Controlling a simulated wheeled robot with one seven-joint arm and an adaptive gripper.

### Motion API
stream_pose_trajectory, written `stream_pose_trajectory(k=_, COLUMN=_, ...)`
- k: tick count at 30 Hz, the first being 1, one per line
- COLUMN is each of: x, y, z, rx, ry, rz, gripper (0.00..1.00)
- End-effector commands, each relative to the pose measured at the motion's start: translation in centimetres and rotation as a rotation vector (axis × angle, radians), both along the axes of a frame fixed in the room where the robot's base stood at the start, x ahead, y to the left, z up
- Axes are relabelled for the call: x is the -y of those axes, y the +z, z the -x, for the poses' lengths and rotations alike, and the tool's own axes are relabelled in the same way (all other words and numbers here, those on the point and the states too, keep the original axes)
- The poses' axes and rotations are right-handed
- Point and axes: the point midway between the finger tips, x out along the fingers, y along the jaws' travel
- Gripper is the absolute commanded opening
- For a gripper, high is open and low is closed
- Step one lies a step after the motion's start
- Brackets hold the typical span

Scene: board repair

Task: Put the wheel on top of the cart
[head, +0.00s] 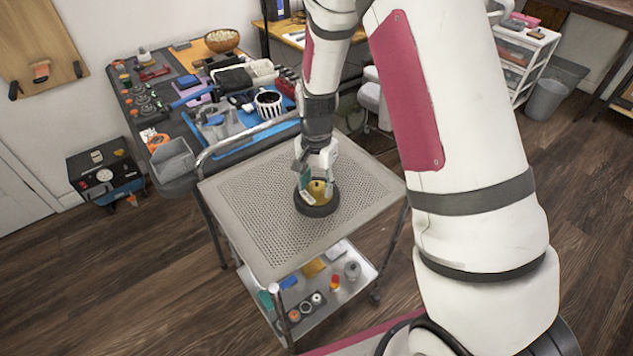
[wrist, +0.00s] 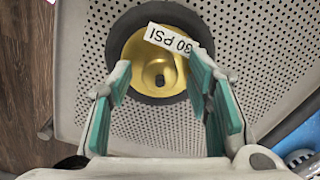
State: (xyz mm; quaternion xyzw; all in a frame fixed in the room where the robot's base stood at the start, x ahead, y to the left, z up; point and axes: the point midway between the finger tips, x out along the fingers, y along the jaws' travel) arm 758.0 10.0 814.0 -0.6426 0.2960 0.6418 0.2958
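The wheel (head: 317,208) has a black tyre and a gold hub, and lies flat on the perforated top of the cart (head: 260,205). In the wrist view the gold hub (wrist: 150,65) carries a white "30 PSI" label and a dark centre. My gripper (head: 318,187) is directly above the wheel, pointing down. In the wrist view its teal-padded fingers (wrist: 160,75) are spread apart over the near part of the wheel, with the hub showing between the tips. Nothing is visibly clamped. Whether the fingertips touch the wheel is unclear.
The cart's lower shelf (head: 335,300) holds several small items. A crowded workbench (head: 185,135) with tools stands behind it on the left. A toolbox (head: 105,175) is on the floor at the left. The cart top around the wheel is clear.

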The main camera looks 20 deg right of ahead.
Motion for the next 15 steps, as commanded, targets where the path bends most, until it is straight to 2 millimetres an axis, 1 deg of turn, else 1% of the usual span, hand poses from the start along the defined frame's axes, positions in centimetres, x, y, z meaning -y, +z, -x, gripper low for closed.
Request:
stream_pose_trajectory(k=4, x=0.0, y=0.3, z=0.0, rx=0.0, ry=0.0, rz=0.0, gripper=0.46)
stream_pose_trajectory(k=7, x=0.0, y=1.2, z=-0.1, rx=0.002, ry=0.0, rz=-0.001, gripper=0.46)
stream_pose_trajectory(k=11, x=-0.1, y=3.5, z=-0.1, rx=0.006, ry=0.001, rz=-0.001, gripper=0.46)
stream_pose_trajectory(k=15, x=0.0, y=6.5, z=-0.1, rx=0.006, ry=0.001, rz=0.0, gripper=0.46)
